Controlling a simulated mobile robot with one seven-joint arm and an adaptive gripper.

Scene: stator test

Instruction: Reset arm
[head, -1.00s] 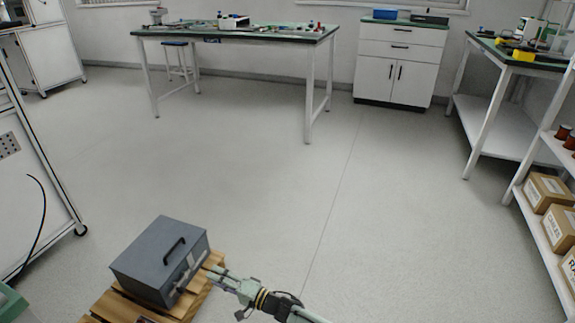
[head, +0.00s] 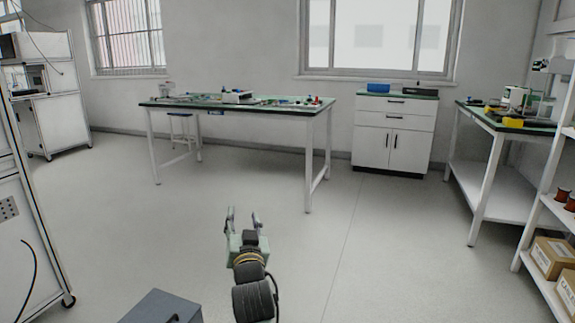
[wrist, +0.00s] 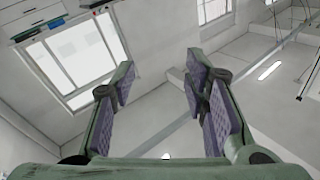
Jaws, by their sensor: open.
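My gripper (head: 243,216) is raised in the lower middle of the head view, with its fingers pointing up and away. It is open and empty. In the wrist view my gripper (wrist: 160,100) shows two green fingers with purple pads, spread wide with nothing between them. Behind them are walls, a window and the ceiling. A grey metal box (head: 160,308) shows at the bottom edge of the head view, left of my arm and apart from it. Most of the box is cut off by the frame.
A green-topped workbench (head: 240,106) stands ahead with small items on it. A white cabinet (head: 393,135) stands right of it. A side bench (head: 510,125) and a shelf with cardboard boxes (head: 552,256) line the right. The floor (head: 390,250) between is clear.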

